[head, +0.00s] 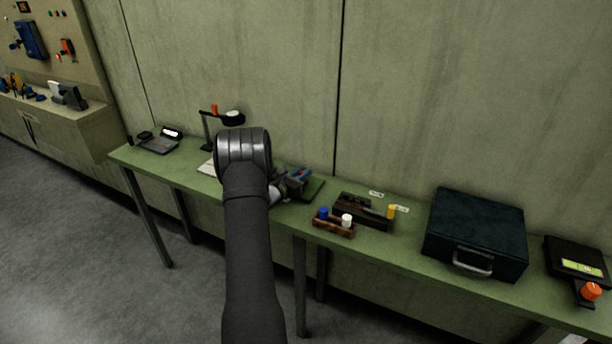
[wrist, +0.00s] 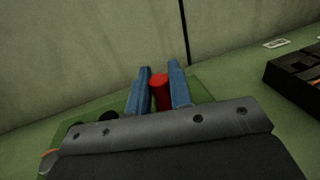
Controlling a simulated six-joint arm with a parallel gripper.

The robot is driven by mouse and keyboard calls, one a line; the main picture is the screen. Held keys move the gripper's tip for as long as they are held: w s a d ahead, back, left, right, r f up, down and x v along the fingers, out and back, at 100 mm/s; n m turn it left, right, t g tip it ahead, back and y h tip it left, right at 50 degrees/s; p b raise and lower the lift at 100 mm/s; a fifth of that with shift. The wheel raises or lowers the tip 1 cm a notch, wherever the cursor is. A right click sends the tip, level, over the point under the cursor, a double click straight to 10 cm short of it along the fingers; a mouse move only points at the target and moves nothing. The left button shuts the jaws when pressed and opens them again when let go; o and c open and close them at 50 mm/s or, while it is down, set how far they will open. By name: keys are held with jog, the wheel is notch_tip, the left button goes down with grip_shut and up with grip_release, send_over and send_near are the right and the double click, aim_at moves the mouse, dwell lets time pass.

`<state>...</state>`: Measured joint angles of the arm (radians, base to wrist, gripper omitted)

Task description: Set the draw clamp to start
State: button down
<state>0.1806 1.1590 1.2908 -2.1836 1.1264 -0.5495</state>
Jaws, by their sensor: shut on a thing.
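My gripper (wrist: 160,88) has two blue fingers closed on the sides of a small red upright piece in the wrist view (wrist: 159,98). In the head view my gripper (head: 300,175) is low over the green table, just right of my arm's dark joint. A little red shows at the fingers there. The piece rises above a dark green mat (head: 314,190). I cannot tell whether this red piece is part of the draw clamp, as its base is hidden behind my gripper's body. No start marking is readable.
A dark tray (head: 352,203) with a yellow cylinder and a wooden rack (head: 333,229) with blue and white pieces stand right of my gripper. Further right are a dark case (head: 477,225) and a black device (head: 574,261) with an orange knob. A lamp-like stand (head: 206,128) is at left.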

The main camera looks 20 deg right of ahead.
jog(key=shift+w+a, duration=0.65)
jog(key=c, duration=1.4)
grip_release()
jog(key=shift+o, duration=0.2)
jog(key=v, duration=1.7)
jog(key=shift+s+a, duration=0.1)
jog(key=shift+a, duration=0.05)
